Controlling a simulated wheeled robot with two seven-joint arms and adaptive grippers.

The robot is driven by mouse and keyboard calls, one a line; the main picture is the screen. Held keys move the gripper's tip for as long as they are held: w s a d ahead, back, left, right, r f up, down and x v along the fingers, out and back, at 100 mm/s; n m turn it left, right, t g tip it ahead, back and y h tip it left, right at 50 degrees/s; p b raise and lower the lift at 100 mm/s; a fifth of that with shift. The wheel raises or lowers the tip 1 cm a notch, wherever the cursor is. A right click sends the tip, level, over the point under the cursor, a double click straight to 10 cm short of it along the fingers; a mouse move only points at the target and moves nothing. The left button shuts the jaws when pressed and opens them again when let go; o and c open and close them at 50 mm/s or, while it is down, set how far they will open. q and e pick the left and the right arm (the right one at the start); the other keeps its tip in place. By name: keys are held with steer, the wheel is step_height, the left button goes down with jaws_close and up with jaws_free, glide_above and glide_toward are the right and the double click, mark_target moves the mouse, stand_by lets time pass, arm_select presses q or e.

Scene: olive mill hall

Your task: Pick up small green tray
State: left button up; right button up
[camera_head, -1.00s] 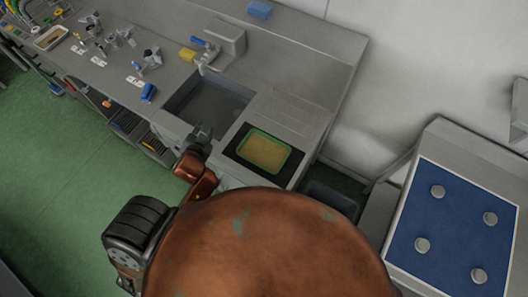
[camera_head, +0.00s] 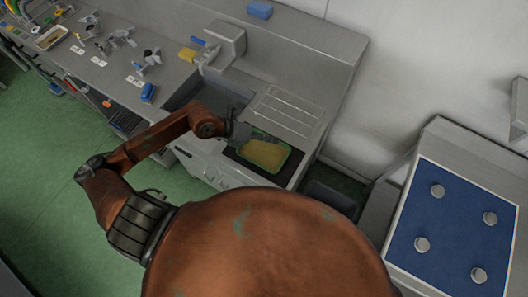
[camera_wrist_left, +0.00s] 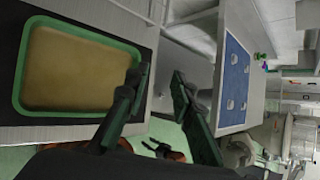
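The small green tray (camera_head: 285,160) has a green rim and a tan inside. It lies flat on a black mat (camera_head: 236,156) on the counter right of the sink. It also fills the upper left of the left wrist view (camera_wrist_left: 75,111). My left gripper (camera_head: 241,133) is at the tray's left far corner and hides it in the head view.
The sink (camera_head: 205,95) lies left of the tray, with a tap (camera_head: 206,62) behind it. A ribbed drainboard (camera_head: 288,110) is behind the tray. A blue-topped table (camera_head: 455,235) with round grey knobs stands at the right, across a gap.

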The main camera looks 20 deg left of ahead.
arm_select(q)
steer(key=a+f+g+y, duration=0.1)
steer(key=a+f+y, duration=0.2)
steer(key=a, duration=0.3)
steer(key=a+f+y, duration=0.3)
steer(key=a, duration=0.4)
steer(key=shift+p+x, duration=0.65)
steer(key=shift+x, duration=3.2)
steer(key=shift+a+f, duration=0.1)
steer(key=shift+a, duration=0.1)
steer(key=shift+c, duration=0.4)
jaws_close()
